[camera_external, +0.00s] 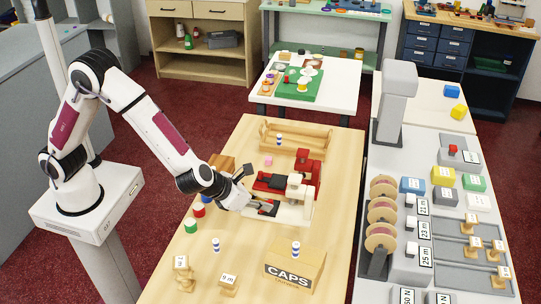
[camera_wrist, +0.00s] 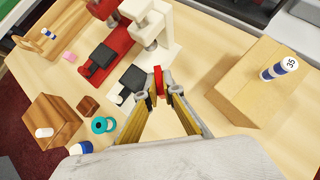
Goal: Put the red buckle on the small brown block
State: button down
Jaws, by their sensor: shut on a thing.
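The red buckle (camera_wrist: 158,80) is a small upright red piece between my fingertips in the wrist view. My gripper (camera_wrist: 160,90) is shut on it and holds it in front of the white machine. The small brown block (camera_wrist: 87,105) is a dark brown cube on the table, left of my gripper in the wrist view, apart from it. Its top looks bare. In the external view my gripper (camera_external: 264,208) is over the table beside the machines; the buckle is too small to make out there, and my arm seems to hide the small block.
A larger wooden block (camera_wrist: 61,118) with a white piece on top and a teal spool (camera_wrist: 103,125) stand near the small block. Red (camera_wrist: 109,32) and white (camera_wrist: 148,25) machines stand ahead. A cardboard box (camera_external: 293,266) bears a striped spool (camera_external: 295,248).

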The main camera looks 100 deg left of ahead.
jog(key=s+a+r+n+g+y, duration=0.2)
jog(key=s+a+r+n, duration=0.1)
jog(key=s+a, duration=1.1)
jog(key=shift+s+a+n+g, duration=0.15)
jog(key=shift+a+n+g, duration=0.25)
jog(key=shift+a+n, duration=0.25)
jog(key=shift+d+f, duration=0.1)
jog(key=shift+f, duration=3.05)
jog(key=shift+f, duration=0.1)
jog(key=shift+f, duration=1.8)
jog(key=shift+f, duration=0.1)
